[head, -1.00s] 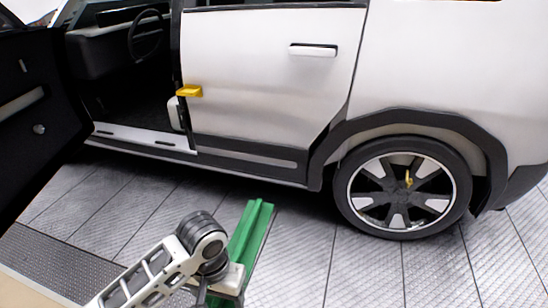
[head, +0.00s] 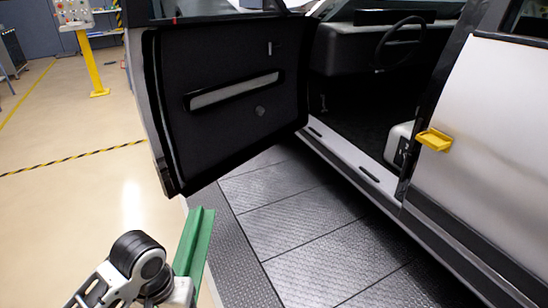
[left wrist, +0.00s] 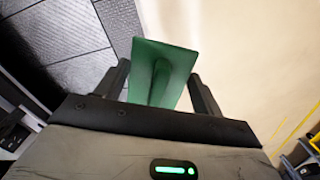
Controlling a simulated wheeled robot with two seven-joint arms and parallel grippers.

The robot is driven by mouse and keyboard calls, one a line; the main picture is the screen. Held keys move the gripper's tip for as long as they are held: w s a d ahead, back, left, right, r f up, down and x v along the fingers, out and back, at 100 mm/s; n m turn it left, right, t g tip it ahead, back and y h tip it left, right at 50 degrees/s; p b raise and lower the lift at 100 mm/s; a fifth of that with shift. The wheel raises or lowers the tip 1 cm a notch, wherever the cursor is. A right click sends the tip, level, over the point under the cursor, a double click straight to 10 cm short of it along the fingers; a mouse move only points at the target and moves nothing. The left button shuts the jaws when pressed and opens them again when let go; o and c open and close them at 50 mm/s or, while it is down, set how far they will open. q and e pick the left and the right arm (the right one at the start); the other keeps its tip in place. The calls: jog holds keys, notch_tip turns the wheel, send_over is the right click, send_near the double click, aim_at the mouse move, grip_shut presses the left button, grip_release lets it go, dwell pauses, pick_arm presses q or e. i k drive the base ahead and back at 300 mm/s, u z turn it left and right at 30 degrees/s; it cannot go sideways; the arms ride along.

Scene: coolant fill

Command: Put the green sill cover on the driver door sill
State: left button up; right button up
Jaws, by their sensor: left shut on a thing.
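The green sill cover (head: 196,246) is a long green channel piece. My left gripper (left wrist: 160,88) is shut on it, and the cover sticks out between the two dark fingers in the left wrist view (left wrist: 158,66). In the head view it is held at the lower left, with my arm hiding its near end. The driver door sill (head: 350,158) is the pale strip along the bottom of the open door opening, to the right of and beyond the cover, apart from it. My right gripper is not in view.
The open driver door (head: 225,100) stands between the sill and the left side. A yellow block (head: 434,140) sits at the pillar edge. Dark tread-plate floor (head: 290,220) lies clear before the sill. A yellow stand (head: 94,65) is at the far left.

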aim_at(341, 143)
jog(key=u, duration=0.1)
jog(key=i, duration=2.35)
jog(key=z, duration=0.35)
